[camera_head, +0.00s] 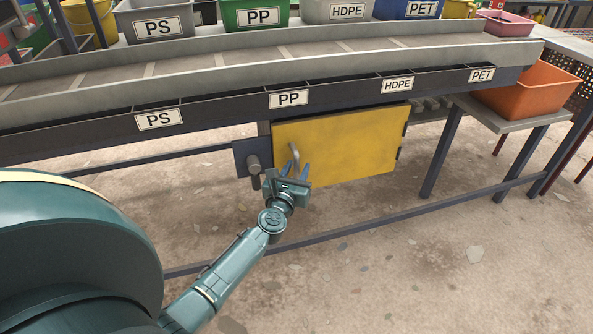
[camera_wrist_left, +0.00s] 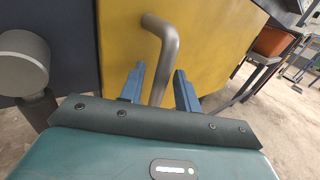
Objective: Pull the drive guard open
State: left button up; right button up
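The drive guard is a yellow panel (camera_head: 345,145) below the conveyor, and it looks shut. Its grey bent handle (camera_head: 294,157) is near the panel's left edge. My left gripper (camera_head: 294,172) is at the handle, with its fingers pointing at the panel. In the left wrist view the handle (camera_wrist_left: 166,60) runs down between the two blue fingers of the open gripper (camera_wrist_left: 160,85). Gaps show on both sides of the handle, and its lower end is hidden behind the gripper body. The yellow panel (camera_wrist_left: 215,35) fills the upper middle there. My right gripper is not in view.
A dark plate with a round grey knob (camera_head: 253,162) is just left of the guard. The conveyor frame (camera_head: 215,108) runs above. A table leg (camera_head: 441,152) and an orange bin (camera_head: 525,90) are at the right. The floor before the guard is open, with a low rail (camera_head: 400,212).

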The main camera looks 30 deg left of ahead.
pick_arm(q)
grip_shut()
dwell(0.4)
